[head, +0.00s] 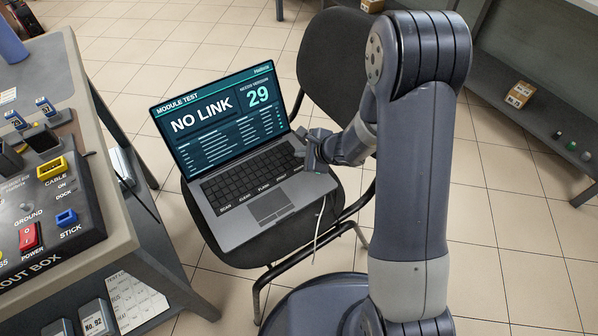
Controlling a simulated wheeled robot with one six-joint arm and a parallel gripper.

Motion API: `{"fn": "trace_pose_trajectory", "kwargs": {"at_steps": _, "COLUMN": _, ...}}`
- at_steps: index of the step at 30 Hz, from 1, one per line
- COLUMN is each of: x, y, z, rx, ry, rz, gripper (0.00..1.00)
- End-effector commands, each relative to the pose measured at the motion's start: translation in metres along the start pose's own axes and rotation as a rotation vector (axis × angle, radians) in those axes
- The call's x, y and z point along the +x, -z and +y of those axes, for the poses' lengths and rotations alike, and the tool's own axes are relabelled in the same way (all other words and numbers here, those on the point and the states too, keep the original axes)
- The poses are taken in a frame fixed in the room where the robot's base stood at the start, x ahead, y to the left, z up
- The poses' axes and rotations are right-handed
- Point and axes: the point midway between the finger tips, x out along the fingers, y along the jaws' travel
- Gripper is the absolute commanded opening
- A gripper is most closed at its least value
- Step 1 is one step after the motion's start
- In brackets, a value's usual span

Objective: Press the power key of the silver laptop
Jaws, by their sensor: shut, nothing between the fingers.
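The silver laptop (232,212) lies open on the seat of a black chair. Its lit screen (220,119) reads "MODULE TEST", "NO LINK" and "29". Its black keyboard (248,171) and touchpad (268,205) face up, with small labels along the front edge of the keys. My gripper (307,164) is shut and empty, at the right end of the keyboard near its upper right corner. I cannot tell whether the fingertips touch the laptop. The power key cannot be made out; the gripper covers part of that corner.
The black chair (336,62) has its back behind my arm. A white cable (320,228) hangs from the laptop's right side. A bench at left holds a breakout box (45,215) with a red power switch (29,237). A shelf (500,105) with a small carton (520,94) stands at right.

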Motion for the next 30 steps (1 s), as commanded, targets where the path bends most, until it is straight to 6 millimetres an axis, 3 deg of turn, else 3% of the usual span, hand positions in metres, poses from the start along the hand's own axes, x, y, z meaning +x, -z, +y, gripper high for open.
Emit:
{"fn": "trace_pose_trajectory", "kwargs": {"at_steps": 3, "x": 0.017, "y": 0.012, "z": 0.012, "rx": 0.001, "ry": 0.000, "rz": 0.000, "gripper": 0.00}}
{"fn": "trace_pose_trajectory", "kwargs": {"at_steps": 9, "x": 0.028, "y": 0.021, "z": 0.020, "rx": 0.000, "ry": 0.001, "rz": 0.000, "gripper": 0.00}}
{"fn": "trace_pose_trajectory", "kwargs": {"at_steps": 30, "x": 0.029, "y": 0.021, "z": 0.021, "rx": 0.000, "ry": 0.000, "rz": 0.000, "gripper": 0.00}}
